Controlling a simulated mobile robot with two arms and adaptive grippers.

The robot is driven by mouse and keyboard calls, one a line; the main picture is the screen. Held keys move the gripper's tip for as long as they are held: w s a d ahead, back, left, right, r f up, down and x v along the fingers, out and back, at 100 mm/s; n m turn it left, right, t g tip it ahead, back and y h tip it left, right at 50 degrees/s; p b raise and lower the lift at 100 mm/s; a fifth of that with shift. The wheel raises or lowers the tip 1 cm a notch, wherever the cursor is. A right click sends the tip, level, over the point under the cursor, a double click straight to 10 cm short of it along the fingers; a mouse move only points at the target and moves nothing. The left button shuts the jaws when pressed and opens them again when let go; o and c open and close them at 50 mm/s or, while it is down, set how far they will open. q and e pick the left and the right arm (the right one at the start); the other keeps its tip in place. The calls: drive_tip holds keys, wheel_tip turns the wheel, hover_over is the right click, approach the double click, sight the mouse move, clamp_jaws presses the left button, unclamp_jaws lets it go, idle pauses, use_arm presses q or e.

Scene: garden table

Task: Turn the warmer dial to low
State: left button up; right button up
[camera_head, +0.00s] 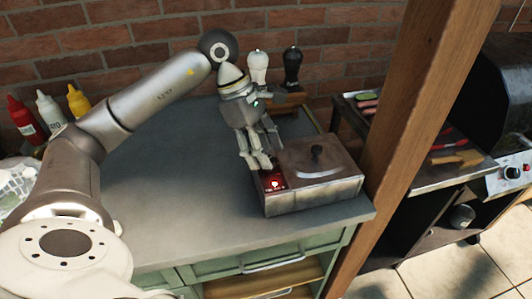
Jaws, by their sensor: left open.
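The warmer (315,196) is a metal box with a flat brownish lid and a dark knob on top, at the right front of the counter. A red panel (266,183) with small white marks lies at the lid's left side. The dial itself is too small to make out clearly there. My left gripper (262,165) reaches down from the left arm. Its fingers are open and empty, just above and behind the red panel; I cannot tell whether they touch the warmer. My right gripper is not in view.
A wooden post (396,130) stands right of the warmer. White and black mills (292,68) stand on a wooden holder behind my gripper. Red, white and yellow bottles (50,112) stand at the left. A grill (505,110) is at the far right. The counter's middle (170,200) is clear.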

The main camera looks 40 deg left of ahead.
use_arm(q)
drive_tip(key=w+v, duration=0.1)
drive_tip(key=v, duration=0.9)
drive_tip(key=shift+s+r, duration=0.25)
drive_tip(key=shift+s, duration=0.25)
drive_tip(key=shift+a, duration=0.1)
